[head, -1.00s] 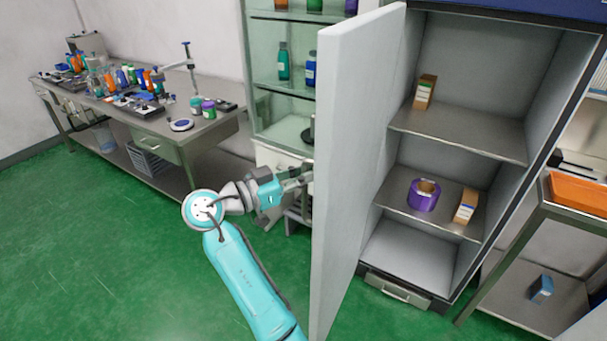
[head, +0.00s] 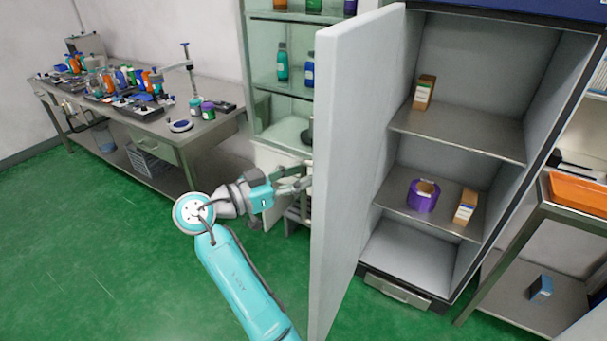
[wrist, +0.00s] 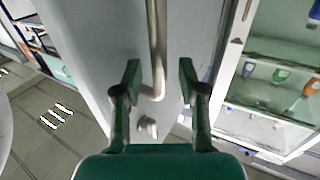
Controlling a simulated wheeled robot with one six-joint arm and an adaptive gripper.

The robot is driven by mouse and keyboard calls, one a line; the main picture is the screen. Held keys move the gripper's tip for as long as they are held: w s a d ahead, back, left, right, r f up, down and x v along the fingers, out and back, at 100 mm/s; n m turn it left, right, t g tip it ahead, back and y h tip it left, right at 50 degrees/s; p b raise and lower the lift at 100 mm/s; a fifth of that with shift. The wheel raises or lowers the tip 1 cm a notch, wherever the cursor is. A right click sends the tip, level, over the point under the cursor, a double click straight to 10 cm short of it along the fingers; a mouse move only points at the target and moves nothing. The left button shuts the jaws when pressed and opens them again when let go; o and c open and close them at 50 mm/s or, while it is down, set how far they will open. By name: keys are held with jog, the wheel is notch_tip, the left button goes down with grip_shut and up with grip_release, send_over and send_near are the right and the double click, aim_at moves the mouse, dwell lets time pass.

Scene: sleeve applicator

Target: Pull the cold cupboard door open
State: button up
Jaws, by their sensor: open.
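The cold cupboard door (head: 352,150) stands wide open, swung out toward me, with its white edge and inner face showing in the head view. The cupboard interior (head: 470,85) is exposed. In the wrist view the door's outer face (wrist: 105,35) carries a long metal bar handle (wrist: 157,45). My gripper (wrist: 158,82) is open, with one finger on each side of the handle near its bent end; the fingers look apart from the bar. In the head view my gripper (head: 295,178) is on the door's left side, its tips close to the door and partly hidden by it.
Cupboard shelves hold a purple tape roll (head: 423,195) and small boxes (head: 466,206). A glass-shelved cabinet (head: 283,100) stands behind my gripper. A cluttered workbench (head: 180,135) is at the left, a side table (head: 560,215) at the right. Green floor (head: 100,260) is clear at left.

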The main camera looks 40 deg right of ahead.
jog(key=w+a, duration=0.1)
jog(key=a, duration=0.9)
jog(key=shift+w+a, duration=0.25)
